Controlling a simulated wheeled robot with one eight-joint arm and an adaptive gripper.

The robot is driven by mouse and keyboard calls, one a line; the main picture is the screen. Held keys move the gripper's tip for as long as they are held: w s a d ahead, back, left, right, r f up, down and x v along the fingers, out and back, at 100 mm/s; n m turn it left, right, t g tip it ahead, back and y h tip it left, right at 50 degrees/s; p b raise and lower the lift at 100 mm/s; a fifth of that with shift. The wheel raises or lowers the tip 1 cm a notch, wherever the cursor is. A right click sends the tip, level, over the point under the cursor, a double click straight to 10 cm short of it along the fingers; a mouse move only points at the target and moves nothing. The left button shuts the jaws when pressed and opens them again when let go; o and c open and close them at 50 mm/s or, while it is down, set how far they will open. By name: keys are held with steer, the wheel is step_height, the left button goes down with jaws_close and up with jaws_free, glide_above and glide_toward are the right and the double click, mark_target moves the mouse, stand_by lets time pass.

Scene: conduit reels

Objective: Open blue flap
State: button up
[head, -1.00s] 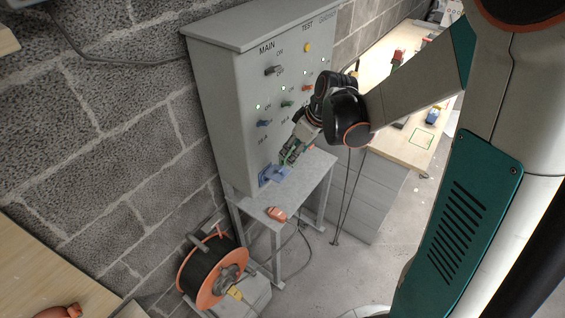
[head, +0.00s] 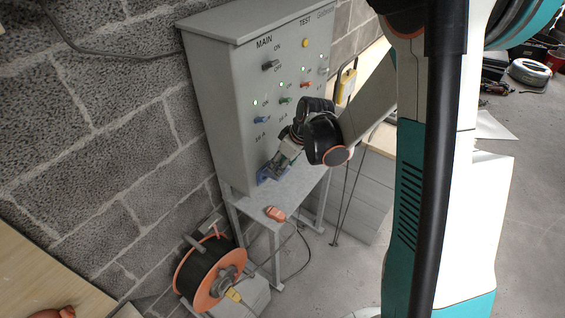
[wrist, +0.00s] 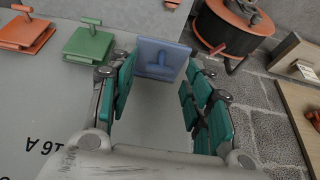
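The blue flap (head: 263,175) is low on the front of the grey cabinet, near its lower left corner. In the wrist view the blue flap (wrist: 175,53) shows its face and a T-shaped handle, just beyond my fingertips. It looks tilted out from the panel, though its exact angle is hard to tell. My gripper (wrist: 158,90) is open, with its teal fingers apart on either side of the flap's line. No clear contact shows. In the head view my gripper (head: 277,166) is close in front of the flap and partly covers it.
A green flap (wrist: 88,45) and an orange flap (wrist: 27,33) sit beside the blue one. The cabinet (head: 226,110) has switches and lights above. Below are a grey table (head: 245,190) with an orange object (head: 275,213) and a cable reel (head: 212,275).

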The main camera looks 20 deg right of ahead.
jaws_close()
steer(key=shift+w+a+r+g+h+p, duration=0.35)
steer(key=shift+w+a+r+g+h, duration=0.15)
steer(key=shift+w+r+g, duration=0.15)
steer(key=shift+w+a+r, duration=0.1)
steer(key=shift+w+r, duration=0.05)
steer(key=shift+r, duration=0.05)
steer(key=shift+o, duration=0.8)
jaws_free()
steer(key=shift+f, duration=0.1)
steer(key=v, duration=1.2)
